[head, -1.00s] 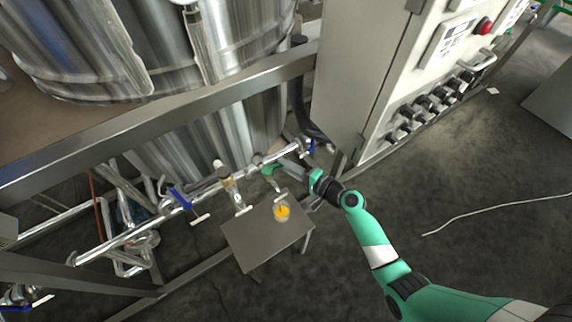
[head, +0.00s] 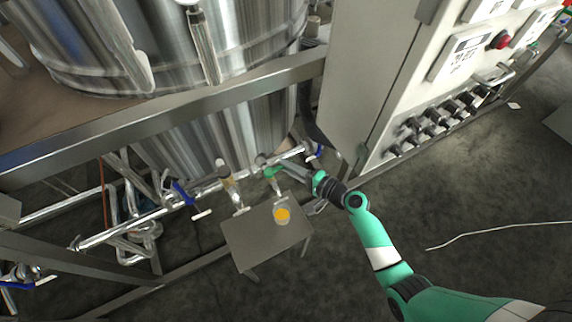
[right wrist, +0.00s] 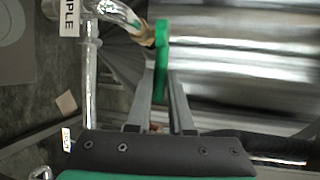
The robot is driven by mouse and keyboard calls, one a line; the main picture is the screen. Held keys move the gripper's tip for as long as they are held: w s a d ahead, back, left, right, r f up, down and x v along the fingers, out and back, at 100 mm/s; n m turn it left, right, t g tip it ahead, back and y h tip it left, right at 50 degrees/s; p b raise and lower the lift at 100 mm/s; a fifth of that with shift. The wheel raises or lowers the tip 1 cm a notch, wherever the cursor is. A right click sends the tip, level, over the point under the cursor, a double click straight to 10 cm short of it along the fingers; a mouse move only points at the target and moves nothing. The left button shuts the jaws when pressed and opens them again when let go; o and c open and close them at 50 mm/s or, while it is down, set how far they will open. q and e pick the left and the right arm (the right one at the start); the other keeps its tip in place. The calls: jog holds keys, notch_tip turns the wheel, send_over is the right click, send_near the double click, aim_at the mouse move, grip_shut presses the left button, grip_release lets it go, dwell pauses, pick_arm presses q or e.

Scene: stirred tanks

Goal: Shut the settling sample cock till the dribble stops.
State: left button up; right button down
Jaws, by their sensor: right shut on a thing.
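The settling sample cock's green lever (head: 270,171) is on the pipe in front of the tank. In the right wrist view the green lever (right wrist: 161,60) stands nearly upright in the picture, its end between my fingers. My right gripper (head: 289,167) reaches in from the right. In the right wrist view my right gripper (right wrist: 160,90) is shut on the lever. A cup of orange liquid (head: 282,214) stands on a small grey table (head: 250,246) below the cock. I cannot make out whether a dribble runs. My left gripper is not in view.
A second sample fitting with a pale handle (head: 226,172) and a blue-handled valve (head: 184,193) sit left along the pipe. A steel frame beam (head: 170,113) crosses above. A control cabinet (head: 375,75) stands right. A SAMPLE label (right wrist: 69,18) hangs near the cock.

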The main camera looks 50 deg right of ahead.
jog(key=c, duration=0.8)
grip_release()
jog(key=s+r+p, duration=0.2)
jog(key=s+p, duration=0.1)
jog(key=s, duration=0.8)
jog(key=shift+s+d, duration=0.2)
jog(key=shift+d, duration=0.25)
